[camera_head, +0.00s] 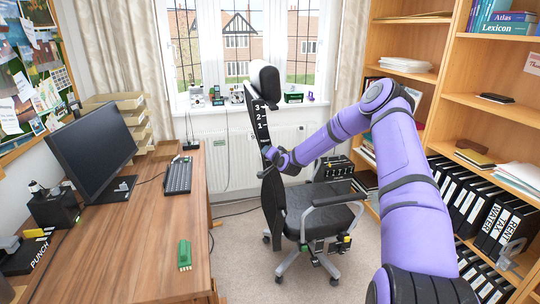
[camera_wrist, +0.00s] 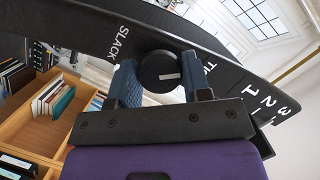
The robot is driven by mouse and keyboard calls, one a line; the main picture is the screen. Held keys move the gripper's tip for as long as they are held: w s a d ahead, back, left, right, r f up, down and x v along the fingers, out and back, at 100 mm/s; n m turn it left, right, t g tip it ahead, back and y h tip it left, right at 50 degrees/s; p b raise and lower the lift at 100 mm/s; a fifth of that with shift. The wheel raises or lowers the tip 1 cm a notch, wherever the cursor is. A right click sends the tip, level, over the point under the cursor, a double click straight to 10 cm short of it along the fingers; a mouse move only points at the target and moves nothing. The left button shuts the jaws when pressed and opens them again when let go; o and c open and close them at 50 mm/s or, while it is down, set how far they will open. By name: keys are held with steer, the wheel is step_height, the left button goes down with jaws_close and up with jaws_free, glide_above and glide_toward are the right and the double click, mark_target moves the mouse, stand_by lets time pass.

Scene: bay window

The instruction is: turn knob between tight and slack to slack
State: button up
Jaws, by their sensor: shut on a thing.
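The round black knob (camera_wrist: 158,71) sits on the black back of the office chair (camera_head: 262,115). In the wrist view it is between the two blue finger pads of my gripper (camera_wrist: 161,82), which is shut on it. The knob bears a short white mark, slightly right of its centre. The word SLACK (camera_wrist: 122,42) is printed to the knob's upper left. To its right, letters starting TI (camera_wrist: 207,68) are partly hidden by a finger. In the head view my gripper (camera_head: 272,158) reaches the chair back from the right, and the knob is hidden.
The chair seat (camera_head: 330,213) and its armrest (camera_head: 333,200) lie below my forearm. A wooden desk (camera_head: 140,230) with a monitor (camera_head: 92,150) stands left, a bookcase (camera_head: 455,100) right. A radiator (camera_head: 220,155) is behind. Some carpet (camera_head: 245,275) is clear in front.

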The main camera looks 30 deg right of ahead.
steer(key=n+h, duration=0.2)
steer(key=n, duration=0.5)
steer(key=n+h, duration=0.3)
steer(key=n, duration=0.4)
steer(key=n+h, duration=0.2)
steer(key=n, duration=0.5)
steer(key=shift+a+f+n+g+h, duration=0.15)
steer(key=shift+f+n+g+h, duration=0.05)
steer(key=shift+n+g+h, duration=0.2)
steer(key=shift+n, duration=0.3)
stand_by(0.4)
steer(key=o, duration=0.9)
